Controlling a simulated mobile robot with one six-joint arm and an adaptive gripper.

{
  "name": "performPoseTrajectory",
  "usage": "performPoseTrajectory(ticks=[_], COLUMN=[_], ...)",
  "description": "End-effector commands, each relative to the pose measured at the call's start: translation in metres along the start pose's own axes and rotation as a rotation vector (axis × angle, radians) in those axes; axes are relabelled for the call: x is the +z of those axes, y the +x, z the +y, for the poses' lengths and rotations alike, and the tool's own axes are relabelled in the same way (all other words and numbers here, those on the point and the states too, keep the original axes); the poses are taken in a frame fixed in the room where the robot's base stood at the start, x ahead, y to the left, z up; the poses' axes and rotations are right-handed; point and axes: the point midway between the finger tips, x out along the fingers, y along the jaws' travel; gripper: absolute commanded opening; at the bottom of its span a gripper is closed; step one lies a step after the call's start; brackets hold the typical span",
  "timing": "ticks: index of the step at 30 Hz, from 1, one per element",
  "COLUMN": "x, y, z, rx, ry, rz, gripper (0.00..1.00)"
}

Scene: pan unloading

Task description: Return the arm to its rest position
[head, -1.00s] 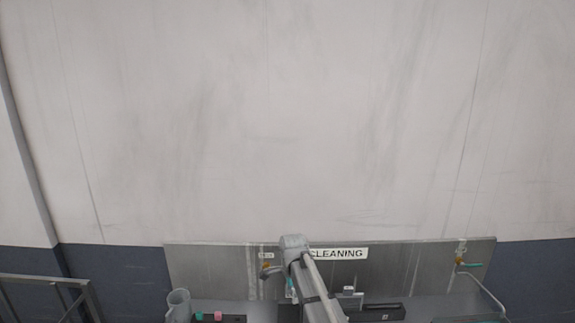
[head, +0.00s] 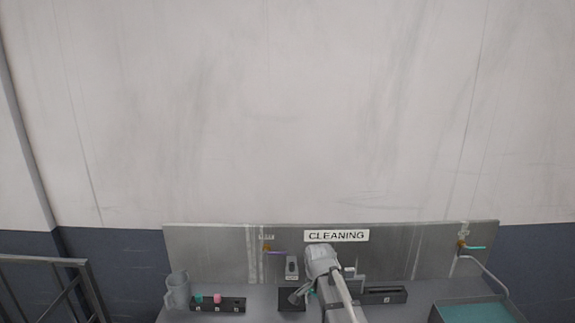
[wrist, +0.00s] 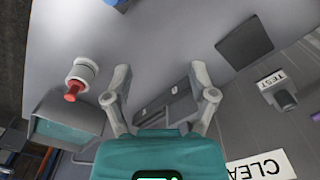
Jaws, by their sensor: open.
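My gripper (wrist: 158,72) is open in the wrist view, with its two grey fingers apart and nothing between them. It hangs over the grey worktop (wrist: 185,30). In the head view my arm reaches up from the bottom edge, and its wrist is in front of the steel back panel, just under the CLEANING sign (head: 336,236). The gripper (head: 302,293) is small there and partly hidden by the arm, close to a black square pad (head: 291,306). No pan can be made out in either view.
A grey jug (head: 178,291) and a black rack (head: 230,306) with teal and pink pieces stand at the left. A black holder (head: 386,296) and a teal-filled basin (head: 475,313) are at the right. A red-and-white fitting (wrist: 80,78) shows in the wrist view.

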Motion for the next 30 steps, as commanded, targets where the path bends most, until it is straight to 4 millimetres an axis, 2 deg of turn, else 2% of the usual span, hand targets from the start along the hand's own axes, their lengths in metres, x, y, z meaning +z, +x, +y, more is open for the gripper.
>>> performPoseTrajectory(ticks=[1,15,21,30], x=[0.004,0.025,0.031,0.032], y=[0.016,0.079,0.092,0.093], z=[0.018,0.124,0.148,0.153], rx=[0.0,0.001,0.001,0.001], ry=[-0.054,-0.609,-0.758,-0.803], rz=[0.0,0.0,0.0,0.0], gripper=[0.73,0.73,0.73,0.73])
